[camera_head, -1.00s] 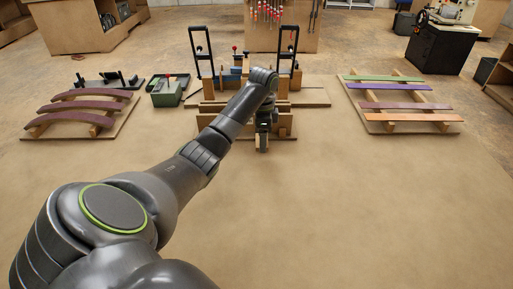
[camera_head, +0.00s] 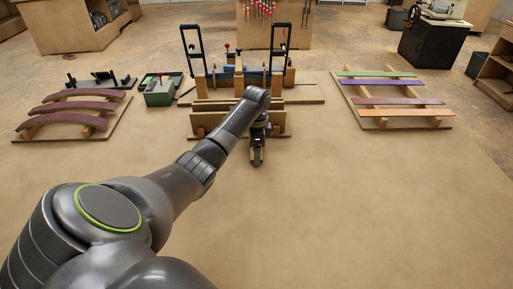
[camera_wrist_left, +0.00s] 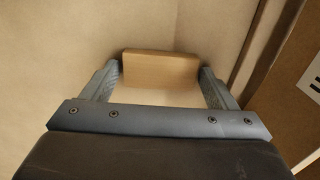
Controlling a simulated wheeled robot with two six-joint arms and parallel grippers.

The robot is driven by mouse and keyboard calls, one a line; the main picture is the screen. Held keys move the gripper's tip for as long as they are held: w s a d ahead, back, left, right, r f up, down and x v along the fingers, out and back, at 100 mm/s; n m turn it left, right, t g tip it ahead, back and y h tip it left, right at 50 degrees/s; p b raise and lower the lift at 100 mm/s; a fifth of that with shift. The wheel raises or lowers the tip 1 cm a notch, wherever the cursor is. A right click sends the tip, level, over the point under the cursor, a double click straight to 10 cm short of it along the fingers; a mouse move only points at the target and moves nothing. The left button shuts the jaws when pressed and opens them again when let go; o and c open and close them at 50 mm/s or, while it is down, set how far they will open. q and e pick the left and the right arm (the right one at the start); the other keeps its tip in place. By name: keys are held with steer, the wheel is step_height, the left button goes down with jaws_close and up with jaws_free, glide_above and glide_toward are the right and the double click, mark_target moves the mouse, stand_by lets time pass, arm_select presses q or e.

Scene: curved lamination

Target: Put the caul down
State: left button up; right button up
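The caul, a pale wooden block (camera_wrist_left: 160,68), spans the gap between the two fingertips of my left gripper in the left wrist view. Its ends meet the inner faces of both fingers. In the head view my left gripper (camera_head: 257,160) points down just in front of the low wooden boards at the middle of the table. The caul cannot be made out there against the gripper and the similar brown surface. My right gripper is not in view.
A press with two black upright frames (camera_head: 194,50) stands behind the gripper. A rack of curved dark strips (camera_head: 70,108) is at left, beside a green box (camera_head: 160,92). A rack of coloured flat strips (camera_head: 395,101) is at right. The front of the table is clear.

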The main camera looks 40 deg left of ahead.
arm_select(q)
steer(key=shift+o, duration=0.8)
